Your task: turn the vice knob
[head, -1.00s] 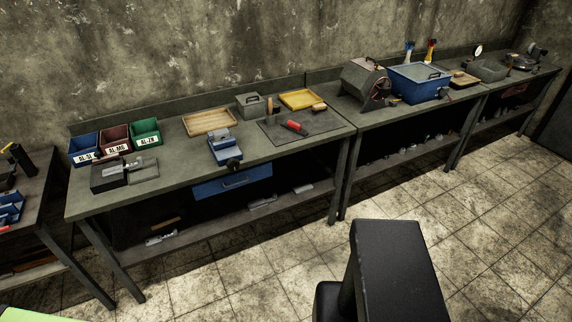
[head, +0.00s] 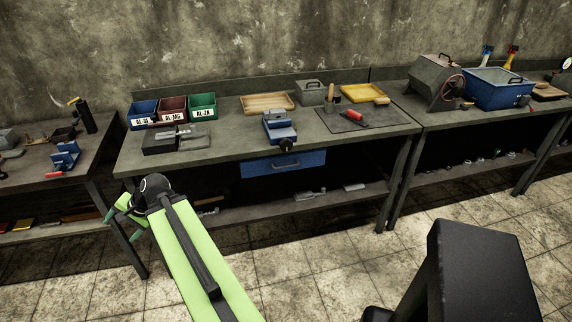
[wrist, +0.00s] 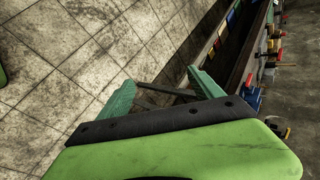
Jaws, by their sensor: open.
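The blue vice (head: 277,125) stands at the front edge of the middle bench, above the blue drawer. Its dark round knob (head: 287,145) faces the front, at the bench edge. My gripper (wrist: 162,78) is open and empty in the wrist view, with its two green fingers spread apart over the floor and the bench edge. In the head view it shows partly at the lower left, in front of the bench's left end and well apart from the vice. Small blue items show at the right of the wrist view; I cannot tell which is the vice.
Labelled blue, red and green bins (head: 203,105) stand at the bench's back left, behind a dark metal block (head: 173,140). A wooden tray (head: 268,103) lies behind the vice. A dark mat (head: 385,122) with a red-handled tool lies right. The floor (head: 330,260) in front is clear.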

